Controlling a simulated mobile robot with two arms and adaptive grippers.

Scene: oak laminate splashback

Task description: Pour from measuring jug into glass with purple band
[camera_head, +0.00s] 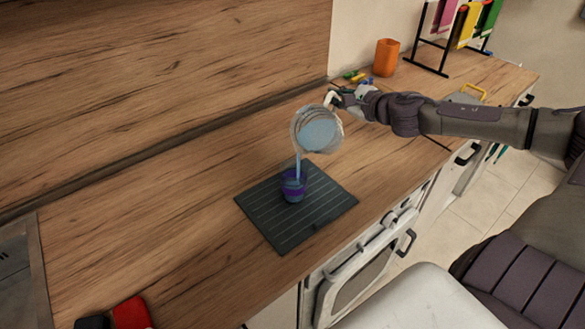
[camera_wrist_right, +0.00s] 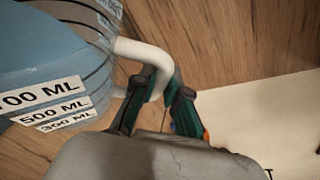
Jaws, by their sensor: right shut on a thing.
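The clear measuring jug (camera_head: 318,130) is held tilted to the left above the counter, with pale blue liquid in it. A thin blue stream runs from its lip down into the glass with purple band (camera_head: 293,186), which stands upright on a dark ribbed mat (camera_head: 265,213). My right gripper (camera_head: 336,98) is shut on the jug's white handle. In the right wrist view, the gripper (camera_wrist_right: 160,95) has its green-lined fingers around the white handle, beside the jug's side (camera_wrist_right: 45,50) with volume labels. The level inside the glass is hard to tell. My left gripper is not in view.
An orange cup (camera_head: 386,57) and a rack with coloured pieces (camera_head: 455,28) stand at the back right. Small coloured items (camera_head: 354,76) lie near the wall. A red object (camera_head: 131,313) is at the front left. The counter left of the mat is clear.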

